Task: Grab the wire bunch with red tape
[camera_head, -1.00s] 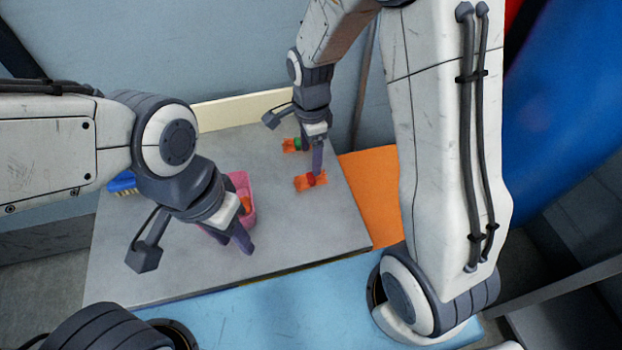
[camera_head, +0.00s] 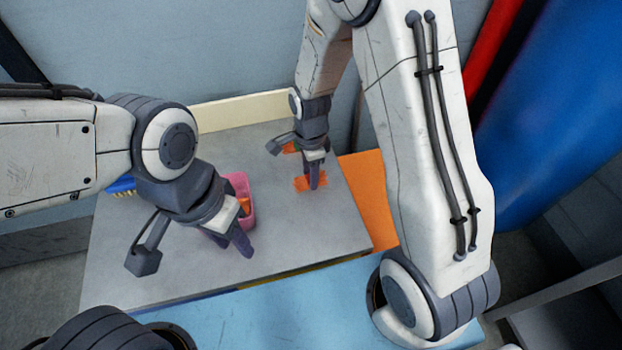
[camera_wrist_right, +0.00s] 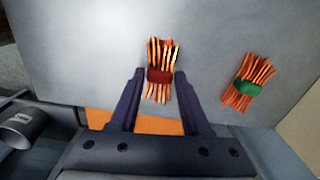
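The wire bunch with red tape (camera_wrist_right: 160,76) lies on the grey table, its orange wires bound in the middle by a dark red band. In the right wrist view it sits at and just beyond the fingertips of my right gripper (camera_wrist_right: 156,75), which is open with one finger on either side. In the head view this bunch (camera_head: 302,184) is partly hidden behind the right gripper (camera_head: 313,184). The wire bunch with green tape (camera_wrist_right: 248,87) lies to the right in the wrist view. My left gripper (camera_head: 237,246) hangs in front of a pink container; its finger gap is unclear.
The pink container (camera_head: 247,188) on the table holds something orange. A blue brush (camera_head: 122,185) lies at the table's left. An orange sheet (camera_head: 367,200) is at the right edge. The table's front middle (camera_head: 305,235) is clear.

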